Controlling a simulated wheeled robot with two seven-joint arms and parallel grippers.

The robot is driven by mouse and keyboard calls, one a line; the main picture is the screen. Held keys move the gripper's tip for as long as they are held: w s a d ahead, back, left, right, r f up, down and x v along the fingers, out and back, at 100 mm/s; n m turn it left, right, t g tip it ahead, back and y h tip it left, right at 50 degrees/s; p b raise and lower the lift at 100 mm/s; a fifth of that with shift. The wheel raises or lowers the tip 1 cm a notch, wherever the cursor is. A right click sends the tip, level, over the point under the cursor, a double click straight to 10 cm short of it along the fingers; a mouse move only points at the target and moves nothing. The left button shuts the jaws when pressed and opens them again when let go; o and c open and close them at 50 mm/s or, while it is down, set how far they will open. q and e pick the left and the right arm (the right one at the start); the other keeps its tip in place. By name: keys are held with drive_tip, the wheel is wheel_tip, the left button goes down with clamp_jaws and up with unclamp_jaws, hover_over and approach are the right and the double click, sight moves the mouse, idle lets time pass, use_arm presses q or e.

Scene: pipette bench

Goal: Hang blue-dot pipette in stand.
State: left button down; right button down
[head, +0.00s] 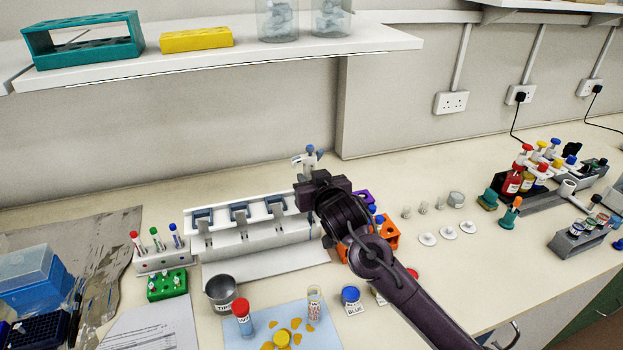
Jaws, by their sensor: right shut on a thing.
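The white pipette stand (255,245) is on the bench left of centre, with several blue-grey holders (239,213) along its top. My right gripper (314,181) is at the stand's right end, its arm coming in from the lower right. It is shut on a pale pipette with a blue top (310,157), taken as the blue-dot pipette. Only the pipette's upper part shows above the gripper; its lower part is hidden, and I cannot tell whether it touches the stand. The dot itself is too small to make out. My left gripper is not in view.
A tube rack (160,260), a green rack (167,285) and a metal cup (221,292) stand left and in front of the stand. An orange rack (388,232) is partly behind my arm. Capped bottles (512,181) stand at right. A shelf (220,54) overhangs the back.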

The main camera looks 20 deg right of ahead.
drive_tip(key=shift+f, duration=0.45)
drive_tip(key=c, duration=1)
unclamp_jaws()
drive_tip(key=shift+c, duration=0.2)
drive_tip(key=shift+s, duration=0.1)
drive_tip(key=b+v, duration=0.3)
drive_tip(key=v, duration=0.4)
drive_tip(key=shift+s+r, duration=0.15)
drive_tip(key=shift+s, duration=0.15)
